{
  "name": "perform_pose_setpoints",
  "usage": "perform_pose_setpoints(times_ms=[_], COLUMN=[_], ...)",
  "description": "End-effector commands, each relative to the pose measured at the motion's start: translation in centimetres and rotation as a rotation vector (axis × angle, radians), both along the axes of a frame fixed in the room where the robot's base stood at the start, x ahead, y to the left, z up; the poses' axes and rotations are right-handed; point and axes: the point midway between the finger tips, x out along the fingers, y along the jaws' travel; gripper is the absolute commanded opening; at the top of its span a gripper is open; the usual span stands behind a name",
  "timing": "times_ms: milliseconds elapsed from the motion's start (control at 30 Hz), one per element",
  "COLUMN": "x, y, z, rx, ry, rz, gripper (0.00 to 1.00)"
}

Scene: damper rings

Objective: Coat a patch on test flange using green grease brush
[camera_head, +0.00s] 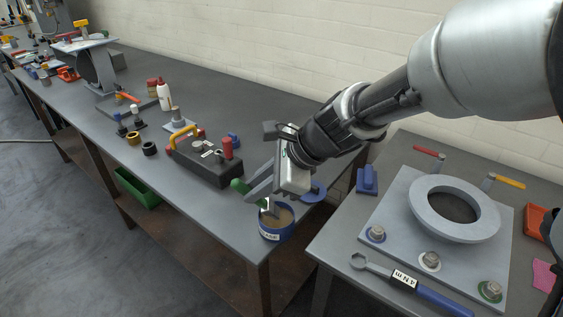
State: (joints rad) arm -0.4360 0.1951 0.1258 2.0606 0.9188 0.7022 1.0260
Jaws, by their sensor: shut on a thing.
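My gripper (258,188) is at the front right corner of the long bench. It is shut on the green grease brush (239,186), whose green handle end sticks out to the left. The brush's lower end is at the mouth of a blue tin (276,233) of brown grease. I cannot tell whether the bristles touch the grease. A grey ring-shaped flange (427,209), which looks like the test flange, lies on a square grey plate on the right table. My gripper is left of it and well apart.
A dark block with a yellow handle (185,131) stands left of my gripper. A blue-handled wrench (440,300) lies before the flange plate. Bolts with coloured rings sit along the plate's front edge. A gap separates the bench from the right table (335,236).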

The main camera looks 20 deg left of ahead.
Motion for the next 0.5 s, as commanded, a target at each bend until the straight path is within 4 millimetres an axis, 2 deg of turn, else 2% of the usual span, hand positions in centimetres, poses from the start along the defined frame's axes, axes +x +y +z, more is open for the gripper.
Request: perform_pose_setpoints(times_ms=[500], x=[0.01], y=[0.00], z=[-0.39], rx=[0.000], ry=[0.000], rz=[0.000], gripper=[0.00])
